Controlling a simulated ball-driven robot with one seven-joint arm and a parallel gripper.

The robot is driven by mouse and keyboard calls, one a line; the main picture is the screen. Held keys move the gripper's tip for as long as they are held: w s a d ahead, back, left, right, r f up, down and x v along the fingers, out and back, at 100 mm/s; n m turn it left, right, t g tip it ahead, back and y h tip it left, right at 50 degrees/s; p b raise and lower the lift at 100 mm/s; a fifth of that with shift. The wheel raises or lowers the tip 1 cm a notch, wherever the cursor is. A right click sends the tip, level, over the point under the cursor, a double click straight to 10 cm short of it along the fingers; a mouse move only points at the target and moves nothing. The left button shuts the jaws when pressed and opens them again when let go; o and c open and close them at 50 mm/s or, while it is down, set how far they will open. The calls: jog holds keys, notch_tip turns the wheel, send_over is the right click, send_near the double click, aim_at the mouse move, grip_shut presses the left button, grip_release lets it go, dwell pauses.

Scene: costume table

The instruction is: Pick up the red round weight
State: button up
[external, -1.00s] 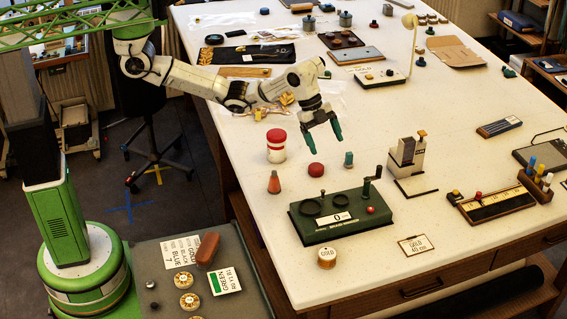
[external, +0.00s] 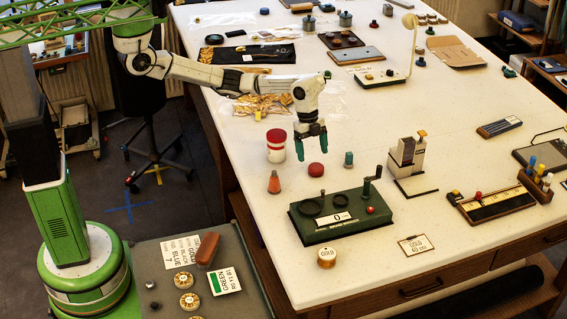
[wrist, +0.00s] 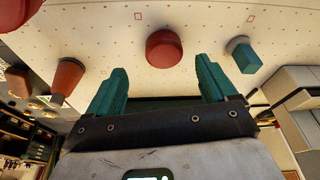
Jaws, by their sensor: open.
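The red round weight (external: 316,170) is a short, flat-topped cylinder lying on the white table. In the wrist view the red weight (wrist: 164,50) sits ahead of and between the fingertips, apart from them. My gripper (external: 311,152) points down with green fingers, just above and behind the weight in the external view. In the wrist view my gripper (wrist: 158,80) is open with nothing between its fingers.
A teal weight (external: 348,159) stands to the right, also in the wrist view (wrist: 243,54). An orange cone-like piece (external: 274,182) and a red-and-white jar (external: 276,146) stand to the left. A green device (external: 340,214) is in front, and a grey block device (external: 408,156) stands farther right.

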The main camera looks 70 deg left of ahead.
aim_at(317, 166)
jog(key=shift+w+p+x, duration=0.15)
jog(key=shift+p+x, duration=0.15)
jog(key=shift+x, duration=1)
jog(key=shift+w+p+x, duration=0.15)
jog(key=shift+p+x, duration=0.1)
jog(key=shift+x, duration=1.05)
jog(key=c, duration=1.3)
jog(key=shift+r, duration=0.1)
jog(key=shift+c, duration=0.4)
jog(key=shift+r, duration=0.1)
